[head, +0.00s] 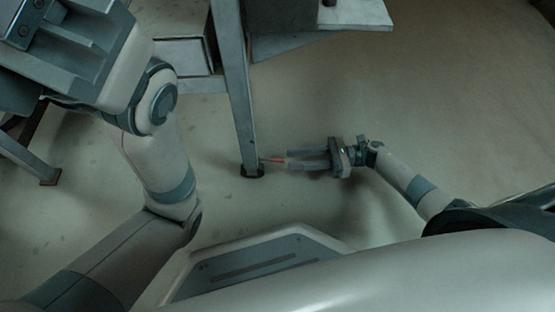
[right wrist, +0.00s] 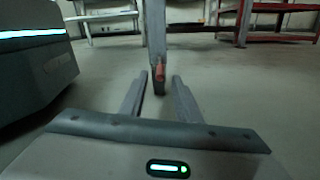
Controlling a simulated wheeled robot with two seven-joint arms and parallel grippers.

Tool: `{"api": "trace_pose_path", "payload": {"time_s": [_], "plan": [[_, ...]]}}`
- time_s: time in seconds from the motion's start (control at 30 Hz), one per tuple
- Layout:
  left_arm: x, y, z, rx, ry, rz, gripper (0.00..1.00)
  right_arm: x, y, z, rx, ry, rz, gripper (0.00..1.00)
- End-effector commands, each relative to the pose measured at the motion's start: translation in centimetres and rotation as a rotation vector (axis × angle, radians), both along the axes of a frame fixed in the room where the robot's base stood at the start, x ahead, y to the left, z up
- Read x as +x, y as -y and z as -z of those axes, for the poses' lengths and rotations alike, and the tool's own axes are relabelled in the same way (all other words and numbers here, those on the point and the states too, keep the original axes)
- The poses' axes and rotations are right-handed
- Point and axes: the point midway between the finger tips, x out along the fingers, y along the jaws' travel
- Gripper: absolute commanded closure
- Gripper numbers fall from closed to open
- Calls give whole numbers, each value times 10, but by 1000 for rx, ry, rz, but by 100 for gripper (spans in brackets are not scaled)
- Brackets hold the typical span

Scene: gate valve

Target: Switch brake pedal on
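The brake pedal (head: 275,158) is a small red-tipped lever low on the leg of a grey metal frame, near the floor. In the right wrist view the red pedal (right wrist: 159,73) is upright in front of the leg, in line with the gap between my fingers. My right gripper (head: 289,160) is open, low over the floor, with its fingertips pointing left at the pedal. The right wrist view shows its two fingers (right wrist: 158,82) apart, with nothing held. My left gripper (head: 65,55) is high at the upper left, away from the pedal; its fingers are not clearly seen.
The frame's grey leg (head: 238,90) stands on a dark foot just left of the pedal. A grey tabletop part (head: 355,15) is at the top. Red shelving (right wrist: 275,35) stands in the background of the right wrist view.

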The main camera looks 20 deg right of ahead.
Motion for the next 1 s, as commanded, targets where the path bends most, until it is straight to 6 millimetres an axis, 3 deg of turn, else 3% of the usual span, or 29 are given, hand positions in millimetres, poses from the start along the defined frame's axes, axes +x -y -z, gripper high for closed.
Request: {"api": "trace_pose_path", "payload": {"time_s": [0.2, 0.4, 0.83, 0.97, 1.0], "plan": [[-2, 0, 3, -1, 8, 1, 69, 9, -36, 0, 1, 3, -1, 70], [-3, 1, 4, 6, 11, 1, 69, 14, -55, 0, 1, 1, -1, 70], [-2, 1, 5, 7, 10, 3, 69, 15, -61, 0, 0, 1, 1, 70], [-2, 1, 5, 7, 10, 3, 69, 15, -61, 0, 0, 1, 1, 100], [-2, 1, 5, 7, 11, 3, 69, 15, -61, 0, 0, 1, 1, 100]]}}
